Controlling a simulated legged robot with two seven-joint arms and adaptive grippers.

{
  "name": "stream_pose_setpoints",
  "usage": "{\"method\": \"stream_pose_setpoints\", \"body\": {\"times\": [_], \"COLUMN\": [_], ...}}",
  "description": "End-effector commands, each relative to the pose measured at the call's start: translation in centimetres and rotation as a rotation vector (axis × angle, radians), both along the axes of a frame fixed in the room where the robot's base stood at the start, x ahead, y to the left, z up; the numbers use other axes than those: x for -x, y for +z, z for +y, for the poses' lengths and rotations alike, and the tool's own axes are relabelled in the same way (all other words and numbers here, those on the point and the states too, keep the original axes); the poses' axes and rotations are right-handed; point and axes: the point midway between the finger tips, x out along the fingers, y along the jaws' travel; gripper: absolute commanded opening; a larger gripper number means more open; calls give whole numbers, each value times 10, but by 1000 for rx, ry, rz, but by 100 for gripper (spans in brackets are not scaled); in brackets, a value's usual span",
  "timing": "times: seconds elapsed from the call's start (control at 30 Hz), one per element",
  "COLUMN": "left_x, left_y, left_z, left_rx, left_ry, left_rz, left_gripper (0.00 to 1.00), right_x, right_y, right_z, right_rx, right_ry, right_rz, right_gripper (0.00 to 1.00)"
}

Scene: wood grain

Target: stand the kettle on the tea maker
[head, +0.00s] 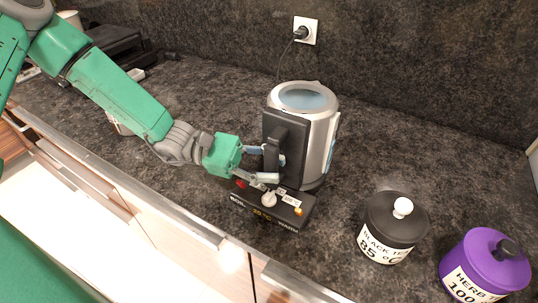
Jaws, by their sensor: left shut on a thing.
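The kettle (319,133) is silver with a black handle and a pale lid, and looks upright in the middle of the head view. The tea maker (283,212) is a black base with a labelled front panel and a knob. The kettle's bottom is over the back of the tea maker; whether it rests fully on it I cannot tell. My left gripper (270,165) comes in from the left and is shut on the kettle's handle, just above the panel. My right gripper is not in view.
A black tea canister (395,222) and a purple herb canister (484,262) stand to the right. A wall socket (305,31) with a plugged cord is behind. The counter's front edge runs below the tea maker. Dark counter behind and right of the kettle is clear.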

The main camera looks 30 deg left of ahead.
Motion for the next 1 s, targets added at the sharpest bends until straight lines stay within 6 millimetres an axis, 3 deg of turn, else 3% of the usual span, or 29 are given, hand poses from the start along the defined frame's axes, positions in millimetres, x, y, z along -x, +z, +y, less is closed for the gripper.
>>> {"method": "stream_pose_setpoints", "body": {"times": [0.2, 0.23, 0.27, 0.3, 0.67, 0.77, 1.0], "left_x": [0, 1, 1, 0, -1, 0, 9], "left_y": [2, -3, -3, -3, -3, -2, -2], "left_z": [2, 3, 4, 4, 8, 19, 70], "left_rx": [11, 1, 1, 3, 2, 0, 2], "left_ry": [-2, 1, 1, 2, 4, 6, 8], "left_rz": [-9, 7, 7, 7, 5, 3, 3], "left_gripper": [0, 28, 39, 42, 42, 42, 42], "right_x": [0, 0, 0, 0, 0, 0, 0], "right_y": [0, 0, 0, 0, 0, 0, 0], "right_z": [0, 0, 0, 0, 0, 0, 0], "right_rx": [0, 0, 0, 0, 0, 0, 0], "right_ry": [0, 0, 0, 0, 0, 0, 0], "right_rz": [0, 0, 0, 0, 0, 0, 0], "right_gripper": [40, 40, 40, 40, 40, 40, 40]}}
